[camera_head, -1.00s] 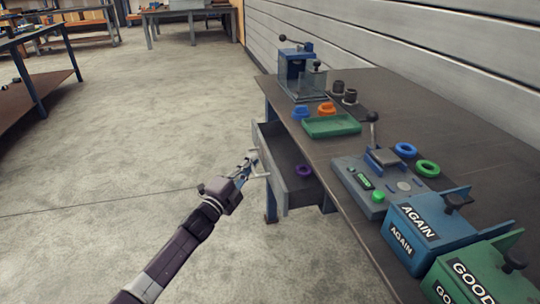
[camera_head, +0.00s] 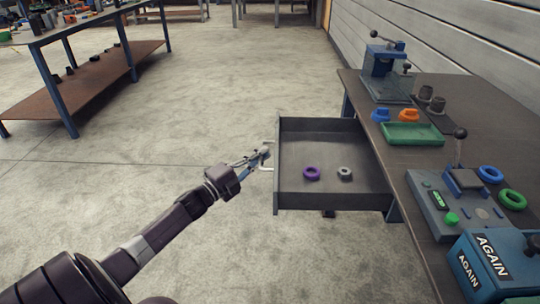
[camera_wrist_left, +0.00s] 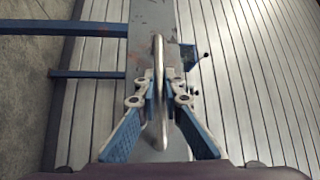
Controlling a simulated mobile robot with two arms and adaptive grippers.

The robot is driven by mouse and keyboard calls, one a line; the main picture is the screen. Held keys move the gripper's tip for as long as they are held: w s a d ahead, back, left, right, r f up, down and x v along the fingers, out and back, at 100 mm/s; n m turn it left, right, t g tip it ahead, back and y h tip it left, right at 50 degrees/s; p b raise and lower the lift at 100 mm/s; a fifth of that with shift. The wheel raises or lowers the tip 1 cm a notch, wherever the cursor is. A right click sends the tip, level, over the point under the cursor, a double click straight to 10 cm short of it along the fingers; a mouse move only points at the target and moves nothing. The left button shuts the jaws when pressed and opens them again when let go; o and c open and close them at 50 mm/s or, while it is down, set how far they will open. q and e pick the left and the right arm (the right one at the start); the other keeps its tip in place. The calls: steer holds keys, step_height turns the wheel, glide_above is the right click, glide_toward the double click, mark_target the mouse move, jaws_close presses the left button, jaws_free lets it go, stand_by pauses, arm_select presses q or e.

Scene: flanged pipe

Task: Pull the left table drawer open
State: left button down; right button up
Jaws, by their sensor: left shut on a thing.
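The left table drawer (camera_head: 330,200) stands well out from the table, and its open inside shows in the head view. A purple ring (camera_head: 312,173) and a grey ring (camera_head: 345,174) lie in it. My left gripper (camera_head: 264,155) is at the drawer's front, at its handle (camera_head: 273,168). In the left wrist view my left gripper (camera_wrist_left: 160,97) has its fingers on both sides of the metal bar handle (camera_wrist_left: 159,65), shut on it. My right gripper is not in view.
The table (camera_head: 400,185) carries a blue press (camera_head: 385,75), a green tray (camera_head: 413,134), a grey device with a lever (camera_head: 455,205) and a blue AGAIN box (camera_head: 490,265). Clear floor (camera_head: 150,180) lies left of the drawer. A workbench (camera_head: 85,80) stands at the far left.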

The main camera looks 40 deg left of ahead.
arm_select(q)
steer(key=shift+s+f, duration=0.1)
steer(key=c, duration=2.1)
jaws_free()
steer(key=shift+a, duration=0.1)
steer(key=v, duration=1.2)
